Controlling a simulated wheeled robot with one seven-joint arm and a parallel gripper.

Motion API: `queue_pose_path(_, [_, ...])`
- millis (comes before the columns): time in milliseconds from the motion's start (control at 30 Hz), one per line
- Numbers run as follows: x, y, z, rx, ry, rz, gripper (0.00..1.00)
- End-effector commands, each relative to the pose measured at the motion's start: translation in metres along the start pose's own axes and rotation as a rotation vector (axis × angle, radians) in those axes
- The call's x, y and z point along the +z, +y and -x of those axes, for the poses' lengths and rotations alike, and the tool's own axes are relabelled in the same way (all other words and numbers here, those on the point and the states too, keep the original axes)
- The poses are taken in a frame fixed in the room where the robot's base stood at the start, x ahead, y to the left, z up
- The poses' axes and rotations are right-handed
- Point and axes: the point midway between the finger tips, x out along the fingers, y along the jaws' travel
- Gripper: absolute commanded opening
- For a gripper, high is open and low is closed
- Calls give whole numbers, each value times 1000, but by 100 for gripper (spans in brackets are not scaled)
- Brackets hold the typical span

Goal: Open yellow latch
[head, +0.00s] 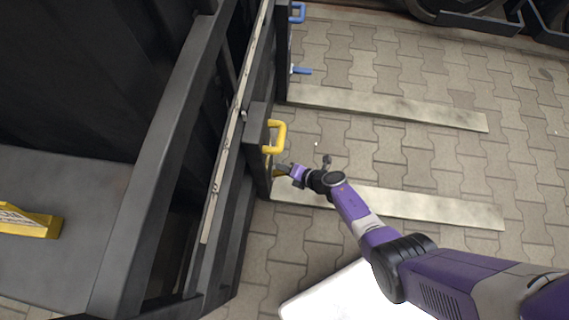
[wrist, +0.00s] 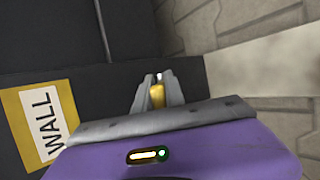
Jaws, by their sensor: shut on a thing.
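The yellow latch (head: 277,174) is on the dark panel's edge, just below a yellow U-shaped handle (head: 280,136). My gripper (head: 282,168) is at the latch, and its fingers hide part of it. In the wrist view, the yellow latch (wrist: 157,96) shows as a short yellow bar between the two grey fingertips of my gripper (wrist: 158,88). The fingers are shut on it. I cannot tell from these frames how far the latch is turned.
A blue handle (head: 297,12) and a blue latch (head: 302,71) are on the panel farther back. Pale planks (head: 420,205) lie on the paving. A yellow "WALL" label (wrist: 42,125) is left of my gripper. A yellow block (head: 30,222) sits inside the dark frame.

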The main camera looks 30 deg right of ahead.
Motion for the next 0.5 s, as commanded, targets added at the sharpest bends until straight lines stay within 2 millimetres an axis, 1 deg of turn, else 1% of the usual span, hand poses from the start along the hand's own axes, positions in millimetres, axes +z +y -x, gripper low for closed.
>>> queue_pose_path(233, [1,-2,0,-3,-3,-1,0])
queue_pose_path(267, [1,-2,0,-3,-3,-1,18])
queue_pose_path(333, [1,-1,0,-2,-3,-1,32])
queue_pose_path(367, [1,-1,0,-2,-3,-1,36])
queue_pose_path(500, [0,-1,0,-1,-2,-1,36])
